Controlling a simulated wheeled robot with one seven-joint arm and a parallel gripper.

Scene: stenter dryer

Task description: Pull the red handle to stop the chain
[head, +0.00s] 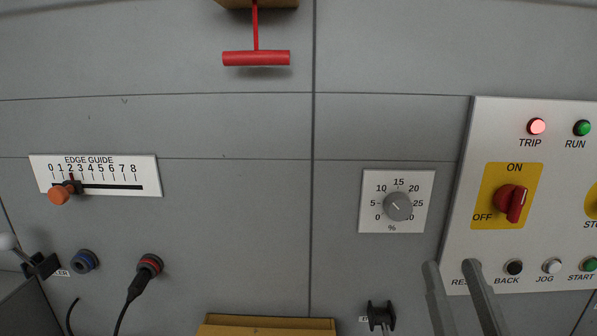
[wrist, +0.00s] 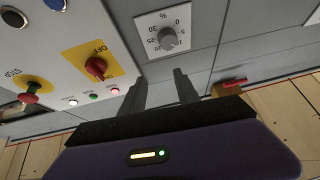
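The red T-shaped handle (head: 256,58) hangs by a thin red rod from a tan box (head: 257,3) at the top of the grey panel in the head view. In the wrist view the red handle (wrist: 235,83) shows small at the right, beyond my fingers. My gripper (head: 455,268) is at the lower right of the head view, below and right of the handle and well apart from it. In the wrist view my gripper (wrist: 160,85) has its two fingers spread with a gap and nothing between them. The chain is not identifiable in these frames.
A control panel (head: 460,225) with a red rotary switch (head: 510,202), a lit TRIP lamp (head: 537,126) and several buttons is behind and right of my fingers. A percent dial (head: 398,206) is left of it. The wall around the handle is clear.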

